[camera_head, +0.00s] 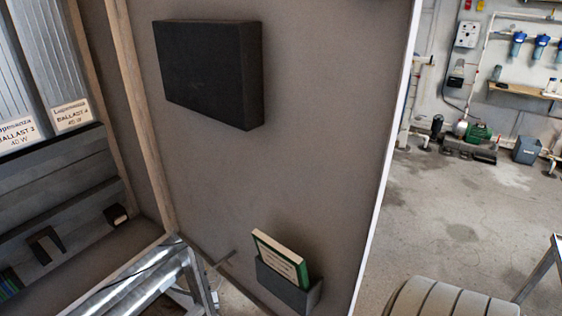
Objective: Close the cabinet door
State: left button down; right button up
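The cabinet door (325,140) is a large grey-brown panel that fills the middle of the head view. It stands open, with its inner face towards me and its pale free edge on the right. A flat black box (205,72) is fixed high on it, and a dark pocket (288,290) low on it holds a green-and-white booklet (280,258). The cabinet interior (55,185) shows at the left, with grey ballast units (50,65) and dark ducting. Neither of my grippers is in view.
A metal frame (135,285) stands low in front of the cabinet opening. A grey ribbed object (450,300) and a metal leg (540,268) are at the bottom right. Concrete floor (460,215) is clear right of the door; a green pump (475,133) stands by the back wall.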

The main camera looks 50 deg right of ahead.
aim_at(280, 118)
jog(key=l+u, duration=0.1)
jog(key=l, duration=0.6)
jog(key=k+l+u, duration=0.1)
jog(key=l, duration=0.55)
jog(key=k+l+u, duration=0.1)
jog(key=l, duration=0.6)
